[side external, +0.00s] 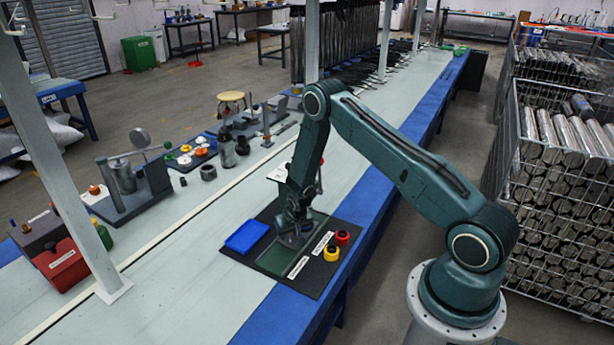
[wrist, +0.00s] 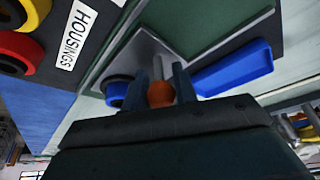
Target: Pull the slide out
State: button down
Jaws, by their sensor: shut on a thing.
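My gripper (side external: 293,232) points down over a dark mat (side external: 313,287) on the bench. In the wrist view its two fingers (wrist: 161,85) are shut on a rounded orange-brown knob (wrist: 160,94). A flat green plate (side external: 272,262) lies on the mat under my gripper; its grey edge (wrist: 140,50) shows in the wrist view. I cannot tell whether the knob belongs to the slide, and my gripper hides much of this spot in the side view. A black round part with a blue side (wrist: 117,90) is just left of the fingers in the wrist view.
A blue tray (side external: 246,236) sits on the mat left of my gripper. Red (side external: 342,237) and yellow (side external: 331,253) round parts stand at the right beside white labels. A post with a red top (side external: 320,175) stands behind.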

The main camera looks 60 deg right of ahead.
jog(key=a, duration=1)
jog(key=shift+a, duration=0.2)
jog(key=c, duration=1.2)
grip_release()
jog(key=shift+o, duration=0.2)
jog(key=shift+d, duration=0.1)
jog(key=shift+s+r, duration=0.2)
jog(key=shift+r, duration=0.4)
jog(key=v, duration=1.2)
jog(key=shift+r, duration=0.3)
